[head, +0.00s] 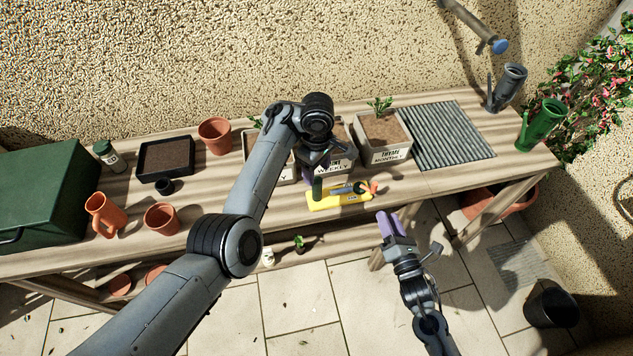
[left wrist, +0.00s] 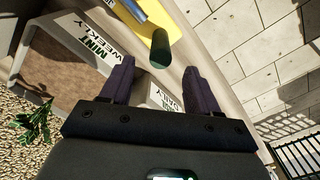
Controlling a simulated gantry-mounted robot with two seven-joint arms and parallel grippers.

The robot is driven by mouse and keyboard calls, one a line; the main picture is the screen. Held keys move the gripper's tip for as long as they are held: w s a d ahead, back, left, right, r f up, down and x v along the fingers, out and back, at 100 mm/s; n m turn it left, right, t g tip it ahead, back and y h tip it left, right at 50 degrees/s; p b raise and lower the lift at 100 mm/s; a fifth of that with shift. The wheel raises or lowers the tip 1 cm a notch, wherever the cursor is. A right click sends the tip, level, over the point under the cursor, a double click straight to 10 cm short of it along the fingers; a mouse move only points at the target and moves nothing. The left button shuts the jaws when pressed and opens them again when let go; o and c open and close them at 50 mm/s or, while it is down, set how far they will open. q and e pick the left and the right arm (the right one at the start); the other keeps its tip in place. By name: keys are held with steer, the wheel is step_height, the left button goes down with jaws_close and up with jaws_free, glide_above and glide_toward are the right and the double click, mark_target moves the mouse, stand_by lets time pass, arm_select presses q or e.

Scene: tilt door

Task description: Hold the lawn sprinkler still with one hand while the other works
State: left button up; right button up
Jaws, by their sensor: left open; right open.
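The lawn sprinkler (head: 338,201) has a yellow base, a green upright post, a grey-blue bar and an orange part. It rests near the front edge of the table. My left gripper (head: 320,166) is open above its left end, with the arm hiding part of it. In the left wrist view the green post (left wrist: 160,48) shows between and just beyond the two spread purple fingers (left wrist: 160,78); I cannot tell if they touch it. My right gripper (head: 393,222) is open and empty, in front of the table edge, below and right of the sprinkler.
Planters labelled "MINT WEEKLY" (left wrist: 88,38) and "THYME MONTHLY" (head: 384,157) stand behind the sprinkler. A ribbed grey mat (head: 448,134) lies to the right, with grey and green cans beyond. A green box (head: 50,200), a black tray (head: 166,176) and terracotta pots (head: 215,136) stand left.

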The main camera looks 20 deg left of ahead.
mark_target(316, 189)
arm_select(q)
step_height(316, 189, down, 10)
steer(key=shift+a+r, duration=0.1)
stand_by(0.4)
jaws_close()
stand_by(0.4)
stand_by(1.2)
